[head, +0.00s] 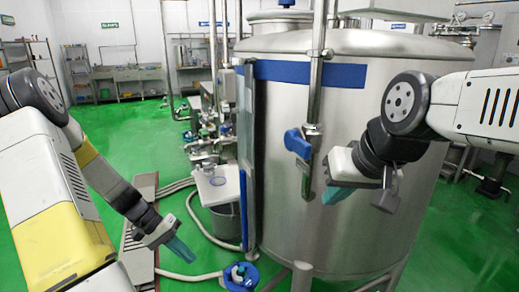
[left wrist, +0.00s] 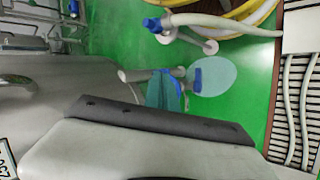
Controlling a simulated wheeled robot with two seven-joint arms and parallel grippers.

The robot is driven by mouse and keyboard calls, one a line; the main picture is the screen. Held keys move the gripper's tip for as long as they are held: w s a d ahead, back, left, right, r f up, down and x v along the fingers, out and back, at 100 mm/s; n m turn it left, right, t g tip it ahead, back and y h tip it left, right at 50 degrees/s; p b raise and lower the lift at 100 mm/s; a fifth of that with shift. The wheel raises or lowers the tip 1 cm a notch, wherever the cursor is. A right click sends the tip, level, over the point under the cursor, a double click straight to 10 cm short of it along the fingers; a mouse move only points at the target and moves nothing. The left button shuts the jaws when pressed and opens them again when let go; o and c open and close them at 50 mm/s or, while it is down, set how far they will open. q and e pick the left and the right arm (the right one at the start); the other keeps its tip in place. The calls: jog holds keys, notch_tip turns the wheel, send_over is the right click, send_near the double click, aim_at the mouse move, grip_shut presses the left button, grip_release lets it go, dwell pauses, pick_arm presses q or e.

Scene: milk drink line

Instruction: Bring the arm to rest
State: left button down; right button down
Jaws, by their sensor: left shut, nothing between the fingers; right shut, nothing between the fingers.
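My left gripper (head: 181,249) hangs low at the left in the head view, its teal fingers pointing down and right over the green floor. It is shut and empty. Its teal fingers (left wrist: 166,92) also show in the left wrist view. My right gripper (head: 338,194) is in front of the steel tank (head: 300,120) at the right in the head view. Its teal fingers are shut with nothing between them. I cannot tell whether it touches the tank.
A blue valve handle (head: 298,144) on a vertical pipe stands close left of my right gripper. A blue-capped fitting (head: 240,275) with a hose is on the floor near my left gripper. A ribbed grate (head: 140,225) lies beside it. Green floor (head: 120,130) is open at the back left.

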pick_arm(q)
jog(key=s+d+r+m+t+y, duration=0.1)
jog(key=s+d+r+y, duration=0.15)
jog(key=r, duration=0.75)
jog(key=s+d+r+t+y, duration=0.1)
jog(key=d+r+t+y, duration=0.15)
jog(key=r, duration=0.65)
jog(key=s+d+r+t, duration=0.2)
jog(key=s+r+t, duration=0.2)
jog(key=s+r, duration=0.4)
notch_tip(320, 180, up, 2)
jog(key=shift+s+d+r+n+y, duration=0.2)
jog(key=shift+r+n+y, duration=0.1)
jog(key=shift+y, duration=0.1)
